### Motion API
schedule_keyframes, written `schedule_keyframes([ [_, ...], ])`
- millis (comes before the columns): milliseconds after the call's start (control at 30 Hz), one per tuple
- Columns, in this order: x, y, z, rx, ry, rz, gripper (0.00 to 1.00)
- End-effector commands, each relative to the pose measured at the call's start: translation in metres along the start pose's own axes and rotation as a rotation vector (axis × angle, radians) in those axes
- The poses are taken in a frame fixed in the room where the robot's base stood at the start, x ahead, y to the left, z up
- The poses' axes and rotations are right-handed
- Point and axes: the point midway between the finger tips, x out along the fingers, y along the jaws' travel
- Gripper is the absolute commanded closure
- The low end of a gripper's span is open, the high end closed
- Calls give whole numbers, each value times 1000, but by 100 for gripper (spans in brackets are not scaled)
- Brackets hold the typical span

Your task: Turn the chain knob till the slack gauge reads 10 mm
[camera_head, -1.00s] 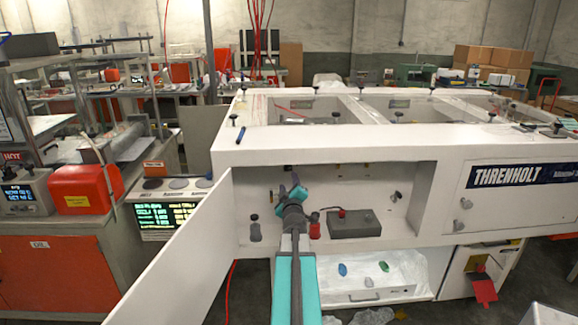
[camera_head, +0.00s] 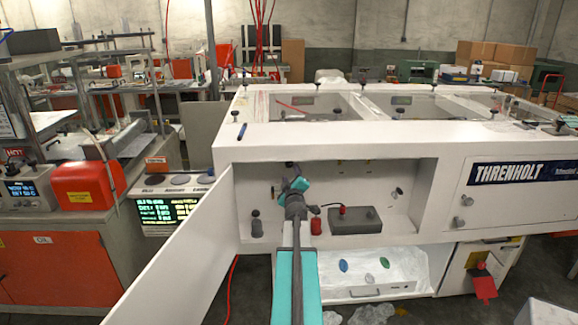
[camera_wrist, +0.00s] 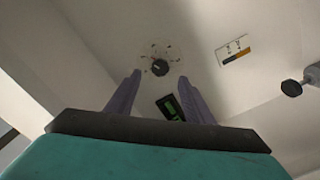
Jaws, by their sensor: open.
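A small round black knob (camera_wrist: 160,67) with a ring of marks around it sits on the white wall in the wrist view; it is probably the chain knob. A dark box with a green display (camera_wrist: 170,108), perhaps the slack gauge, shows between my fingers, partly hidden by the right one; its reading is not legible. My gripper (camera_wrist: 159,80) is open and empty. Its purple fingertips appear on either side of and below the knob, apparently short of it. In the head view my gripper (camera_head: 290,168) is inside the machine's open recess, and my wrist hides what lies behind it.
In the recess are a grey box (camera_head: 355,221) and a red cylinder (camera_head: 315,226). The open white door (camera_head: 185,250) stands at left. A tray (camera_head: 380,292) lies below.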

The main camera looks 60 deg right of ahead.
Motion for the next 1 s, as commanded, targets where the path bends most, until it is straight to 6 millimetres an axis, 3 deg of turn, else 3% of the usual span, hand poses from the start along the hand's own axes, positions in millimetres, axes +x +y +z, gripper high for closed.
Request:
schedule_keyframes([
  [1000,84,2,1,1,-2,1,52],
])
